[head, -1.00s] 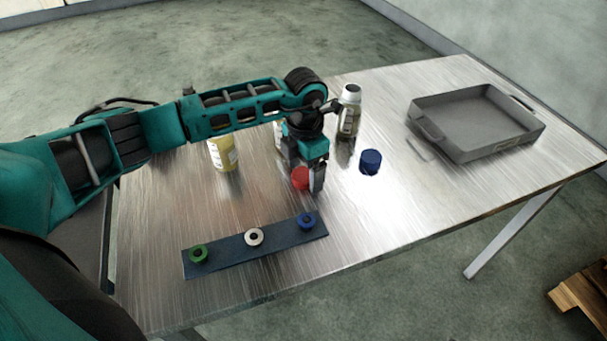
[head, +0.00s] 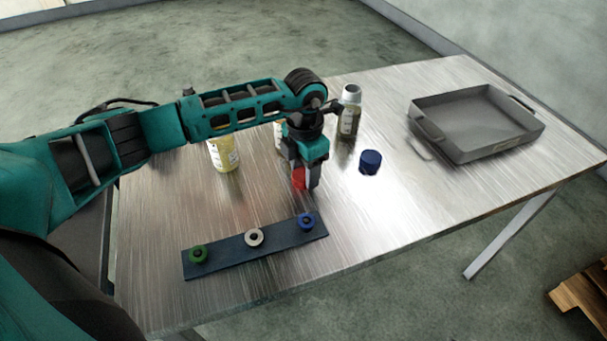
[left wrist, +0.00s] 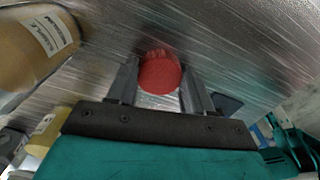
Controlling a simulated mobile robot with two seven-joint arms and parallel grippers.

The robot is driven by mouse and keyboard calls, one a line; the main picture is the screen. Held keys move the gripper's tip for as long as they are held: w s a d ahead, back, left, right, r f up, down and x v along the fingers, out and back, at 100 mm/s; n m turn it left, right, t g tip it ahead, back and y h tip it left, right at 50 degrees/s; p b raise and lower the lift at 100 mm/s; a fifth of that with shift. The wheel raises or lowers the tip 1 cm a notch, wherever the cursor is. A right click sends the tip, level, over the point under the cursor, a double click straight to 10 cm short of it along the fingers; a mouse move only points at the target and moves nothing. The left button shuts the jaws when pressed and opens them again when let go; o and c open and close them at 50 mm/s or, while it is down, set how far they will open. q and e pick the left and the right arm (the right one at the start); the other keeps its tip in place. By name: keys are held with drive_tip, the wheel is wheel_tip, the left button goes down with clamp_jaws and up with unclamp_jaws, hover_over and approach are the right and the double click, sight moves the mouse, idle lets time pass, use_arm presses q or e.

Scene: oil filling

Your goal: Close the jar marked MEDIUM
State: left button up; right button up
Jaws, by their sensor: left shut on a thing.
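My left gripper (head: 305,180) points down at the table and is shut on a red lid (head: 298,177). In the left wrist view the red lid (left wrist: 159,74) sits between the two fingers. A yellowish jar with a white label (head: 223,155) stands to the left of the gripper. A second jar (head: 279,137) is mostly hidden behind my left wrist. A large labelled jar (left wrist: 38,42) shows at the upper left of the left wrist view. I cannot read any label, so I cannot tell which jar is marked MEDIUM. My right gripper is out of view.
A metallic bottle (head: 349,112) stands behind the gripper, and a dark blue lid (head: 370,160) lies to its right. A dark strip (head: 276,246) with green, white and blue rings lies in front. A grey tray (head: 459,152) is at the right. The table's front right is clear.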

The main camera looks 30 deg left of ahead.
use_arm(q)
wheel_tip(320, 180, up, 20)
drive_tip(key=shift+p, duration=0.3)
idle(0.3)
idle(0.4)
drive_tip(key=s+d+f+m, duration=0.2)
drive_tip(key=s+f+m, duration=0.1)
drive_tip(key=m, duration=1.2)
drive_tip(key=s+d+f+m, duration=0.2)
drive_tip(key=s+f+m, duration=0.1)
drive_tip(key=m, duration=1.2)
drive_tip(key=shift+s+d+f, duration=0.15)
drive_tip(key=shift+s+f, duration=0.15)
drive_tip(key=shift+f, duration=0.25)
